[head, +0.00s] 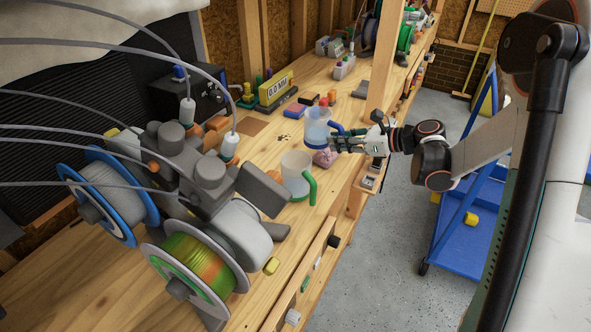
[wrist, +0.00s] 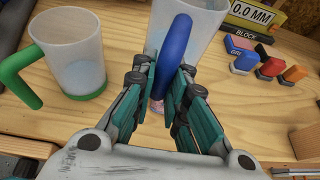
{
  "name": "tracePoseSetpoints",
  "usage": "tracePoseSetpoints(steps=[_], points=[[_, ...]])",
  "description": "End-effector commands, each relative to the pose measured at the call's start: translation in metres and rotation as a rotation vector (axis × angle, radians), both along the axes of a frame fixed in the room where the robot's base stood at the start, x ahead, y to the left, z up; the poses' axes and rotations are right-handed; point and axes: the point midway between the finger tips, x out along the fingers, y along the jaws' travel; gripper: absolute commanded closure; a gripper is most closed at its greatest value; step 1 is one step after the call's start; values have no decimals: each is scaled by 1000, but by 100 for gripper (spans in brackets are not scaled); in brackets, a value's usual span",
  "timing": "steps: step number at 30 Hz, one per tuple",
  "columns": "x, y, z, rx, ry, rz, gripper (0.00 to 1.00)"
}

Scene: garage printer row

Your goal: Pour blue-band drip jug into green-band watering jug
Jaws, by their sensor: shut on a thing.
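The blue-band drip jug (head: 317,124) is translucent, with a blue handle and a blue band at its base. It looks upright on or just above the bench; I cannot tell which. My gripper (head: 336,143) is shut on its blue handle, which shows between the teal finger pads (wrist: 168,88) in the wrist view. The jug's body (wrist: 202,28) stands just beyond the fingers, its lower part hidden. The green-band watering jug (head: 296,166) stands upright on the bench, nearer the head camera. In the wrist view it (wrist: 70,45) is at left, its green handle pointing left.
A pink crumpled thing (head: 325,158) lies beside the blue-band jug. Colored blocks (wrist: 268,67) and a yellow sign (head: 275,89) stand behind. Printers with spools (head: 188,262) crowd the left of the bench (head: 265,200). A blue cart (head: 470,235) stands on the floor at right.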

Motion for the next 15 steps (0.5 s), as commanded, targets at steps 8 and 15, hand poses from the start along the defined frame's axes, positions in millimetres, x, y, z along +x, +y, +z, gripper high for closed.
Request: tracePoseSetpoints(steps=[8,15], points=[[4,-8,-25,2,0,191,100],[3,-9,-27,0,0,230,100]])
